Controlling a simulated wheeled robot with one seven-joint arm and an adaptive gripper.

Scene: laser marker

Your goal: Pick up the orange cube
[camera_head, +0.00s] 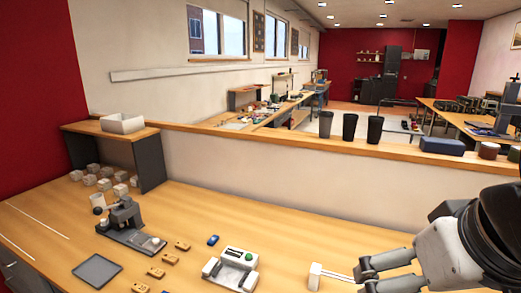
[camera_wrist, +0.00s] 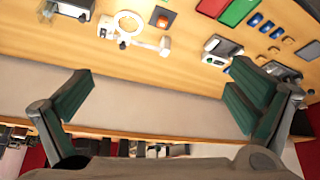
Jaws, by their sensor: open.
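A small orange block (camera_wrist: 167,20), which looks like the orange cube, lies on the wooden bench near the top edge of the wrist view. I cannot make it out in the head view. My gripper (camera_wrist: 162,92) is open, with its two green-padded fingers wide apart and nothing between them. The orange block is apart from the fingers, beyond their tips. In the head view my gripper (camera_head: 362,270) is at the lower right, over the bench, partly cut off by my arm.
A white ring-shaped device (camera_wrist: 128,22) lies beside the orange block. A white machine with a green knob (camera_head: 232,266), a microscope-like stand (camera_head: 128,222) and several small wooden blocks stand on the bench (camera_head: 270,222). A low wall (camera_head: 270,165) runs along its back.

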